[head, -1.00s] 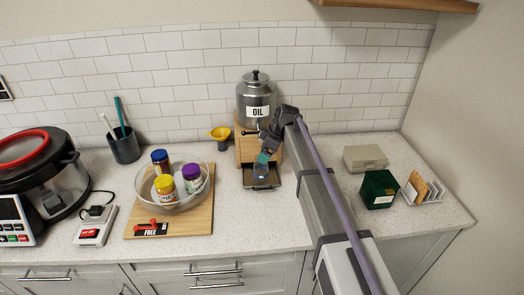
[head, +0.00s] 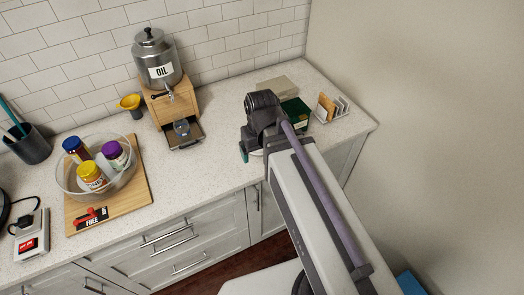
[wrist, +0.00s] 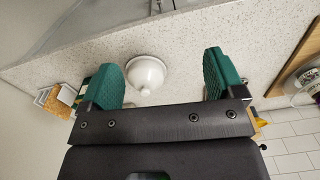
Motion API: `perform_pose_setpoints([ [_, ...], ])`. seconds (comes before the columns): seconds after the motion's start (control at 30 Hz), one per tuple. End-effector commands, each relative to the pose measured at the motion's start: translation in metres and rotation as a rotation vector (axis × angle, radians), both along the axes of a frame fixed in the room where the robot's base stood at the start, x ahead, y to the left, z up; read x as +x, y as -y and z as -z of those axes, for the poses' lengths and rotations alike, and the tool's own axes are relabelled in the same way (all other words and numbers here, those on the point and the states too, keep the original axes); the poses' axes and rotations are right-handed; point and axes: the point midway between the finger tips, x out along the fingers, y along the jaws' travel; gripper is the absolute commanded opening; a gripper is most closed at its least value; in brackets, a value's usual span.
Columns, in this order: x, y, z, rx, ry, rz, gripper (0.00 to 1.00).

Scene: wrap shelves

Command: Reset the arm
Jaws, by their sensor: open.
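My gripper (wrist: 166,80) is open, with its two green fingers apart and nothing held between them. In the head view my gripper shows only partly, as a bit of green beside the wrist (head: 244,152); the arm hides the rest. It is over the counter's front part, right of the oil dispenser (head: 157,58). In the wrist view a white round object with a small knob (wrist: 147,73) stands on the counter beyond the fingers, apart from them. A small clear glass (head: 182,128) stands on the dispenser's dark tray (head: 188,142), away from my gripper.
A dark green box (head: 296,112), a beige box (head: 277,86) and a rack with slices (head: 332,107) stand behind my wrist. A glass bowl with several jars (head: 70,184) sits on a wooden board (head: 136,187) at left. Counter (head: 222,165) between dispenser and arm is clear.

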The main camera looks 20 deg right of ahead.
Motion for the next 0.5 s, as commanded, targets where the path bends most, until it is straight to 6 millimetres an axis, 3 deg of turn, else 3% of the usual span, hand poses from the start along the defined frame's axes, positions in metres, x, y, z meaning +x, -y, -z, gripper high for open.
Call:
perform_pose_setpoints([
  [0.03, -0.018, 0.006, 0.000, -0.014, -0.007, 0.056, 0.88],
  [0.07, -0.021, 0.008, 0.000, -0.020, -0.009, 0.079, 0.88],
  [0.33, -0.018, 0.008, 0.006, -0.023, -0.010, 0.092, 0.88],
  [0.5, -0.017, 0.008, 0.064, -0.022, -0.010, 0.091, 0.88],
])
